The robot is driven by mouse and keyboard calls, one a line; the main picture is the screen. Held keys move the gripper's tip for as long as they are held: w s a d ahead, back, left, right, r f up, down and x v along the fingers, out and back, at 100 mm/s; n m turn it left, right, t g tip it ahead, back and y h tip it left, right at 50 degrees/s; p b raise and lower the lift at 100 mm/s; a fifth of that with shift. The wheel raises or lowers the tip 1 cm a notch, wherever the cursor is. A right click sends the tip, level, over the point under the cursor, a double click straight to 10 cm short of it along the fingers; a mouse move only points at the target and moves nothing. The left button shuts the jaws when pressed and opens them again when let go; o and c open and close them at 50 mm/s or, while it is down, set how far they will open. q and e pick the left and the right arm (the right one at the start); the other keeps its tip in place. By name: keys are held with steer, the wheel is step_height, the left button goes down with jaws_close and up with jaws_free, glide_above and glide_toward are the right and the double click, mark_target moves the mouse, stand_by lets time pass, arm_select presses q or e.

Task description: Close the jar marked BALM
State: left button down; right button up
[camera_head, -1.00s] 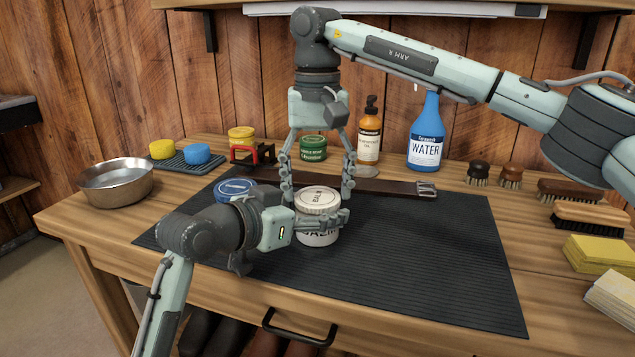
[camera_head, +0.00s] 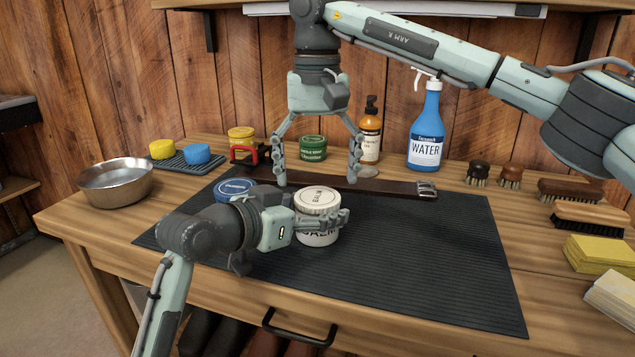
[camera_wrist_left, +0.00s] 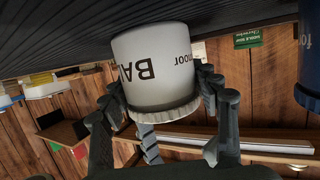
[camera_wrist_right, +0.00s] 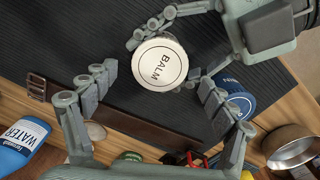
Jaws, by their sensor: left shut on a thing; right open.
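The white BALM jar (camera_head: 318,238) stands upright on the dark mat, and its body also shows in the left wrist view (camera_wrist_left: 155,70). Its white lid (camera_head: 317,198) sits on top, and the word BALM on it faces up in the right wrist view (camera_wrist_right: 160,65). No gap shows between lid and jar, but I cannot tell how tight it is. My left gripper (camera_head: 320,222) is shut on the jar from the left side. My right gripper (camera_head: 317,178) is open and empty above the lid, pointing down, with its fingers spread apart and clear of it.
A blue-lidded jar (camera_head: 235,188) stands close left of the BALM jar, behind my left gripper. A belt (camera_head: 390,187) lies along the mat's back edge, with bottles and tins behind it. The mat (camera_head: 420,265) is clear to the right and front.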

step_height(320, 180, up, 2)
steer(key=shift+r, duration=0.2)
steer(key=o, duration=0.3)
steer(key=shift+o, duration=0.2)
steer(key=shift+r, duration=0.1)
step_height(320, 180, up, 12)
stand_by(0.4)
arm_select(q)
steer(key=shift+c, duration=1.6)
jaws_free()
